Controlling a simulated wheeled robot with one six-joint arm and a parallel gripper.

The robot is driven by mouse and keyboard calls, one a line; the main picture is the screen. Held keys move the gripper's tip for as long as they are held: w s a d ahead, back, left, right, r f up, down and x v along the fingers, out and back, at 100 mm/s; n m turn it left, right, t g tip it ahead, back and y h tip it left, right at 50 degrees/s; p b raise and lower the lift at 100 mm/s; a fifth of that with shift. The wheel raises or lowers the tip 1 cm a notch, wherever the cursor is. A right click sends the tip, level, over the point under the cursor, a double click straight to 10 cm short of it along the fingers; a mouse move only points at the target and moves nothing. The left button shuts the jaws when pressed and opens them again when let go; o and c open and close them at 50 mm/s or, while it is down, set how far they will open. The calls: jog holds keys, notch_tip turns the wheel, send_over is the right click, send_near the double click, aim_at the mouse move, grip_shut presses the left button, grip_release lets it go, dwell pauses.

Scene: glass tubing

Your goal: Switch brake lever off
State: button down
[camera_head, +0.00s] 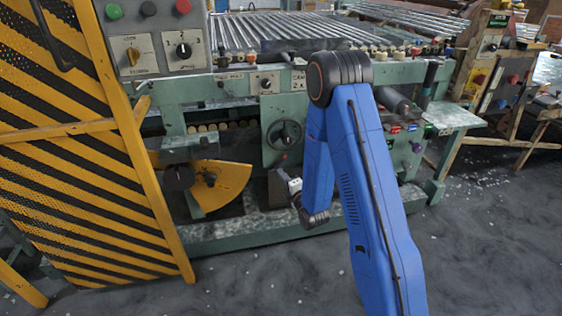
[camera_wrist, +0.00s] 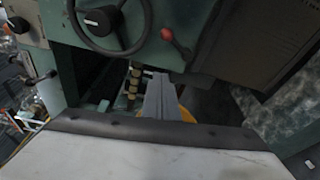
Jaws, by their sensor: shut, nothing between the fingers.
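A short lever with a red ball knob (camera_wrist: 167,34) shows at the top of the wrist view, right of a dark handwheel (camera_wrist: 100,18). A small red tip (camera_head: 284,157) below the handwheel (camera_head: 284,134) in the head view looks like the same lever. I cannot read a label that marks it as the brake lever. My gripper (camera_wrist: 160,78) is shut and empty, its grey fingers below the knob in the wrist view and apart from it. In the head view my gripper (camera_head: 291,184) is low in front of the green machine, partly hidden by my blue arm.
A yellow curved plate (camera_head: 222,182) stands left of my gripper. A yellow-black striped guard (camera_head: 75,150) fills the left side. A control panel (camera_head: 155,35) has buttons and rotary switches. Glass tubes (camera_head: 285,30) lie across the machine's top. The floor (camera_head: 480,240) at right is open.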

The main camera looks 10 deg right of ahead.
jog(key=x, duration=0.9)
jog(key=shift+w+a, duration=0.1)
jog(key=shift+w, duration=0.25)
jog(key=shift+d+r, duration=0.2)
jog(key=shift+d, duration=0.95)
jog(key=shift+s+d, duration=0.1)
jog(key=shift+d, duration=0.65)
jog(key=shift+d, duration=0.15)
